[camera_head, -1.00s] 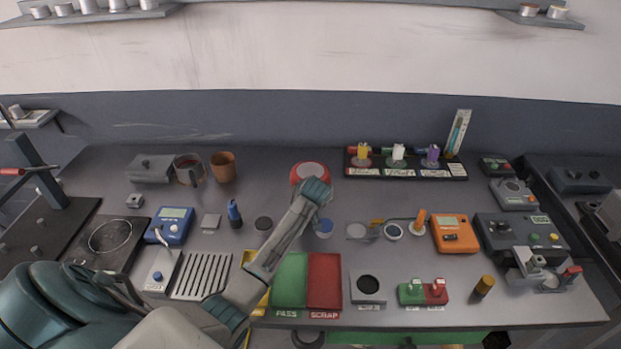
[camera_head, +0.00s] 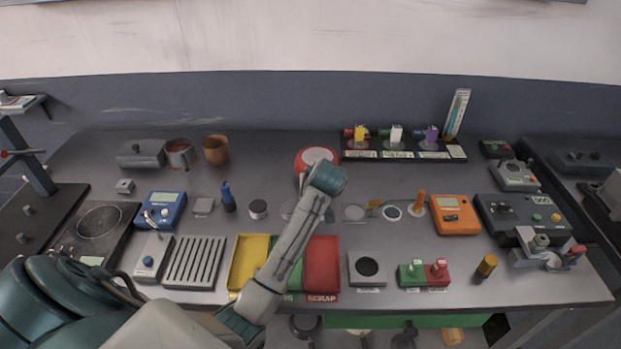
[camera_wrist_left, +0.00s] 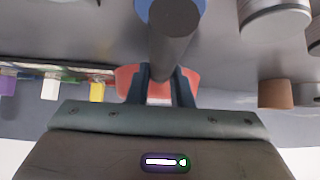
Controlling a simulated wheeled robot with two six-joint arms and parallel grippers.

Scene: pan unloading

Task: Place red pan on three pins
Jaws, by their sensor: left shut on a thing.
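The red pan (camera_head: 304,158) is a round red dish with a pale inside, at the back middle of the bench in the head view. It also shows beyond the fingers in the left wrist view (camera_wrist_left: 128,78). My left gripper (camera_wrist_left: 163,88) is shut on its dark round handle (camera_wrist_left: 172,45), which points back toward me. The wrist hides part of the pan, and I cannot tell whether it touches the bench. Short upright pins (camera_head: 28,210) stand on a dark board (camera_head: 62,197) at the far left; I cannot tell if these are the three pins.
A brown cup (camera_head: 215,150) and a grey-red pot (camera_head: 180,153) stand left of the pan. A dark rack (camera_head: 455,152) with coloured pieces stands to its right. Yellow (camera_head: 247,262) and red (camera_head: 322,262) trays lie under and beside my forearm. A blue meter (camera_head: 160,210) stands left.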

